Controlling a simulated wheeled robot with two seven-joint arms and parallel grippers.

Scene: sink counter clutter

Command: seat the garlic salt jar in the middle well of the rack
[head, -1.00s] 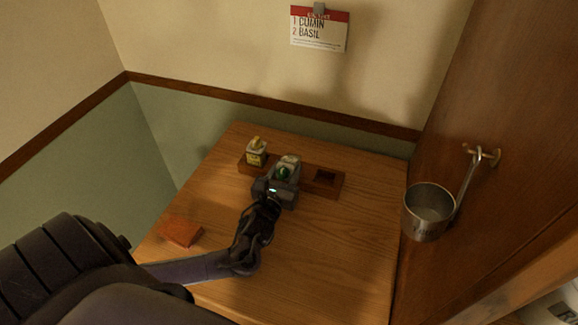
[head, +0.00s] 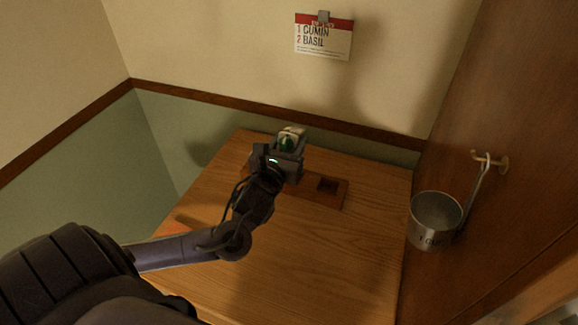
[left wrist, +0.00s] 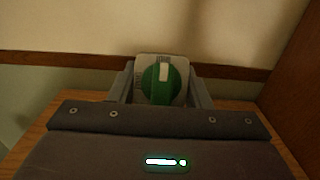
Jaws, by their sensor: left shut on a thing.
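My left gripper (head: 289,149) is shut on a jar with a green and white top (head: 287,141). The jar is held up above the far part of the counter and shows between the fingers in the left wrist view (left wrist: 161,84). No label naming it can be read. The dark wooden rack (head: 341,196) lies below and behind the gripper. Its right well (head: 328,185) is in view and empty. The middle and left parts of the rack are hidden by my gripper and wrist. My right gripper is not in view.
A metal measuring cup (head: 436,219) hangs from a hook on the wooden panel at right. A card reading cumin and basil (head: 323,42) hangs on the back wall. An orange-red block (head: 168,230) is mostly behind my left arm. The front right counter is clear.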

